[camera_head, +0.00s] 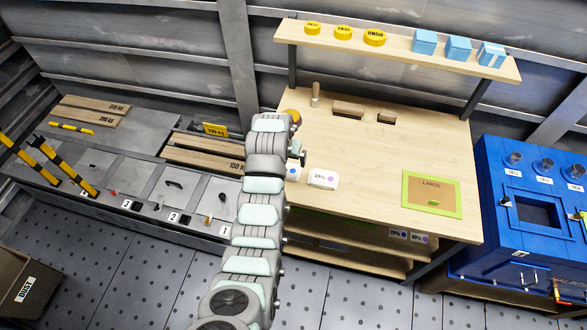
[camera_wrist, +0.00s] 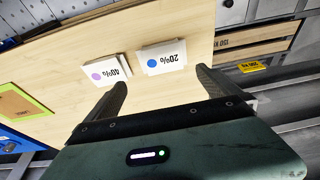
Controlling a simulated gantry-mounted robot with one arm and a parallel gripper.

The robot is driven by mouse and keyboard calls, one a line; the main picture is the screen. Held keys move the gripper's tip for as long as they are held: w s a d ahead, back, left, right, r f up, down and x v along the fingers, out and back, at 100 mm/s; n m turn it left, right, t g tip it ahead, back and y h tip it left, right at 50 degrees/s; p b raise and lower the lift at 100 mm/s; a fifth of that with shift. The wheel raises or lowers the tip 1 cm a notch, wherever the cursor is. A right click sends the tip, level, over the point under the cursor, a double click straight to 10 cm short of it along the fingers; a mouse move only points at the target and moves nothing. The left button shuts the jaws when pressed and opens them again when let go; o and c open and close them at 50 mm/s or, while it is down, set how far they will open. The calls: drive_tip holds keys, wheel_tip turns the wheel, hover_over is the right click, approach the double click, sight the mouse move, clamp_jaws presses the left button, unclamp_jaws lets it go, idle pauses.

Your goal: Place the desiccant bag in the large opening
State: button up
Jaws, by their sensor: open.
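Two white bags with printed percentages lie on the wooden table. The purple-dot bag (camera_wrist: 103,69) reads 40% in the wrist view and also shows in the head view (camera_head: 323,179). The blue-dot bag (camera_wrist: 163,58) reads 20%; my arm partly covers it in the head view (camera_head: 293,173). My gripper (camera_wrist: 160,84) is open and empty, with the blue-dot bag ahead between its fingers and apart from them. A green-framed panel (camera_head: 432,194) marked LARGE lies at the table's right. A blue cabinet (camera_head: 490,190) has a large square opening (camera_head: 537,211).
A shelf (camera_head: 400,52) above the table (camera_head: 380,150) holds yellow discs (camera_head: 343,33) and light-blue boxes (camera_head: 458,48). Wooden blocks (camera_head: 348,108) stand at the table's back. More labelled white items (camera_head: 398,234) sit below the tabletop. The table's middle is clear.

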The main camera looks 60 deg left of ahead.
drive_tip(key=x, duration=0.3)
drive_tip(key=shift+s+d+f, duration=0.1)
drive_tip(key=shift+s+f, duration=0.1)
drive_tip(key=shift+f, duration=0.1)
drive_tip(key=shift+a+x, duration=0.2)
drive_tip(key=shift+x, duration=1.6)
drive_tip(key=shift+a+f, duration=0.35)
drive_tip(key=shift+f, duration=0.35)
drive_tip(key=b+x, duration=0.2)
drive_tip(key=shift+w+d+b, duration=0.1)
drive_tip(key=shift+b, duration=0.25)
drive_tip(key=c, duration=1.6)
